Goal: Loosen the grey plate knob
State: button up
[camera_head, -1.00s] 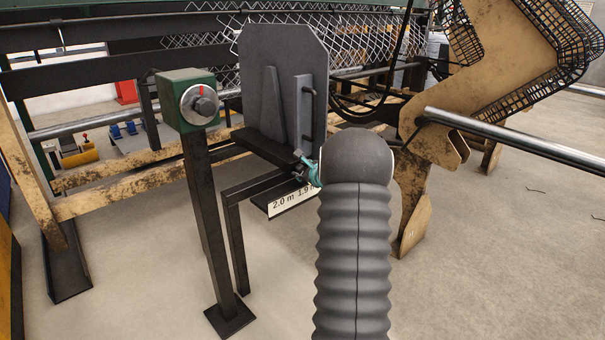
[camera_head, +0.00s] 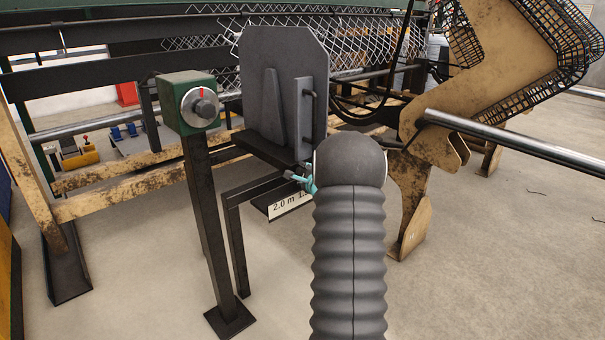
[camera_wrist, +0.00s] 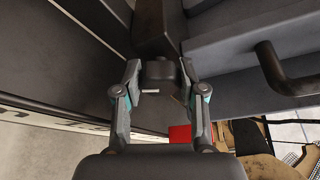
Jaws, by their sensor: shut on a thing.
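The grey plate (camera_head: 285,75) stands upright on a dark rail in the head view, with a dark handle (camera_head: 309,105) on its right face. My gripper (camera_head: 297,178), with teal joints, is at the foot of the plate, partly hidden by my arm. In the wrist view my gripper (camera_wrist: 160,86) has one finger on each side of a small dark knob (camera_wrist: 160,72) with a light mark, and is shut on it. The knob cannot be made out clearly in the head view. The plate's handle (camera_wrist: 283,70) is to the right in the wrist view.
A green box with a round dial (camera_head: 200,107) stands on a post to the left. A length scale label (camera_head: 288,205) is below the rail, partly covered by my arm. A metal bar (camera_head: 515,140) and a worn tan frame (camera_head: 440,90) are at right.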

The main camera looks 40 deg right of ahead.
jog(key=o, duration=1.1)
jog(key=shift+a, duration=0.1)
jog(key=shift+o, duration=0.2)
jog(key=shift+m, duration=0.3)
